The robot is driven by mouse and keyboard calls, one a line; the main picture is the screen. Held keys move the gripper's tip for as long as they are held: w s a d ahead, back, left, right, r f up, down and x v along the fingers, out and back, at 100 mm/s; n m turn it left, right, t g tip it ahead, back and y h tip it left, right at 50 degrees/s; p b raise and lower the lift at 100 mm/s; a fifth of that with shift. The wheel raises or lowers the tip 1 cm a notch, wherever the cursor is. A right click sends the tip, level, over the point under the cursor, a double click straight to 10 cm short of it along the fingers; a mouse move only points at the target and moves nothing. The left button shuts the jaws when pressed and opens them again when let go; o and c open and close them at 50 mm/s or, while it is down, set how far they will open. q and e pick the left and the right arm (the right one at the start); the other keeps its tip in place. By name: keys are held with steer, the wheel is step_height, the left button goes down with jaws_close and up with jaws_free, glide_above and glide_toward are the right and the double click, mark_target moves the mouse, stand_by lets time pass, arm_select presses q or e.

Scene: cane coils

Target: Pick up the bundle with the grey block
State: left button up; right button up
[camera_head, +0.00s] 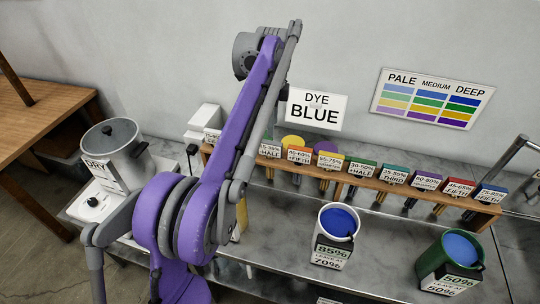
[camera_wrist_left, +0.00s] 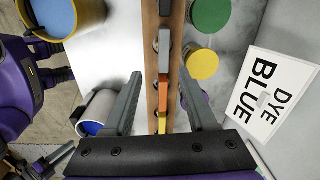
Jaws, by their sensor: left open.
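The wooden rack (camera_head: 340,178) holds a row of coloured blocks with printed cards. The bundle under the grey block cannot be made out.
A blue-filled white bucket (camera_head: 338,222) and a green bucket (camera_head: 449,254) stand in front of the rack. A steel pot (camera_head: 115,148) stands at left. Behind the rack is a DYE BLUE sign (camera_head: 317,108); a colour chart (camera_head: 432,97) hangs on the wall.

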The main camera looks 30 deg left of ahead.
mark_target(271, 142)
arm_select(q)
steer(key=shift+w+a+r+m, duration=0.1)
steer(key=shift+w+a+m, duration=0.2)
steer(key=shift+w+a, duration=0.15)
steer(key=shift+a, duration=0.1)
steer(key=shift+m, duration=0.3)
step_height(271, 142, down, 5)
steer(key=shift+r+b, duration=0.1)
steer(key=shift+b, duration=0.35)
steer(key=shift+f, duration=3)
jaws_close()
